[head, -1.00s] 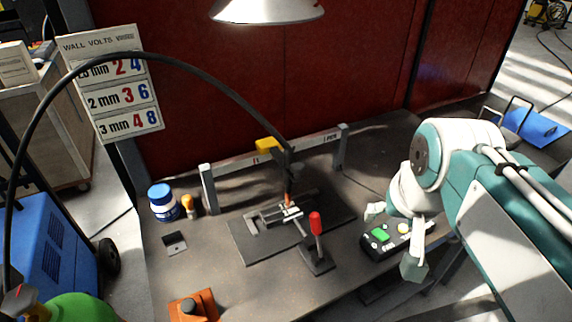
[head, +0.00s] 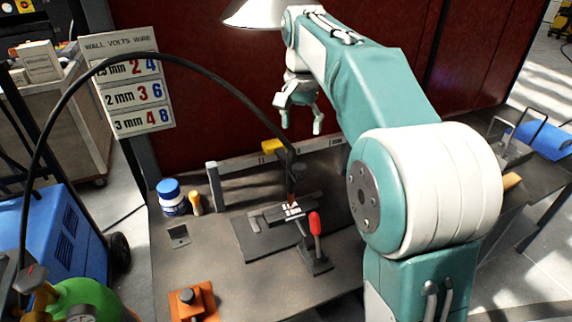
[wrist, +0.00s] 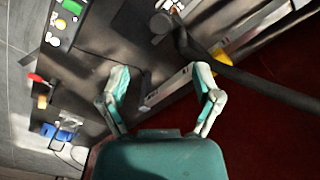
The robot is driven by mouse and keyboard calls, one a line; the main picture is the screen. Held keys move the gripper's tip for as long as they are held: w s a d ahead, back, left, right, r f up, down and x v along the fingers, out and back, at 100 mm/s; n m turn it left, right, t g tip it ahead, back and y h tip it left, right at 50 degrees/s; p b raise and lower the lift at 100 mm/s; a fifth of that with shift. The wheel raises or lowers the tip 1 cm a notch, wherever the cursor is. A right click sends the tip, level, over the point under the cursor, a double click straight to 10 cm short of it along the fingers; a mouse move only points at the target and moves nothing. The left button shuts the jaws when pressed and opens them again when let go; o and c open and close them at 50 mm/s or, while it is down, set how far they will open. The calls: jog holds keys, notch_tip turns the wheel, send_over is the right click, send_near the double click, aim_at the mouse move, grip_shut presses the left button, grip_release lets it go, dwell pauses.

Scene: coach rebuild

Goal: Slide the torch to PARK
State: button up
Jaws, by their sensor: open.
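The black torch (head: 291,168) hangs from the pale rail (head: 235,165), pointing down at a clamped workpiece (head: 292,211), with a thick black cable (head: 190,72) arching from it. A yellow handle (head: 273,146) sits at the torch's mount on the rail. My gripper (head: 300,124) is open and empty, above and behind the rail, apart from the handle in the picture. In the wrist view the open fingers (wrist: 162,70) show over the rail (wrist: 170,90), with the yellow handle (wrist: 220,58) beyond the right fingertip. My arm hides the rail's right end in the head view.
A red-knobbed clamp (head: 315,225) stands before the workpiece. A lamp shade (head: 250,13) hangs close to my wrist.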

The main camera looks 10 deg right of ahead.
aim_at(299, 166)
notch_tip(299, 166, down, 11)
jog(key=shift+r, duration=0.1)
dwell(0.4)
grip_shut()
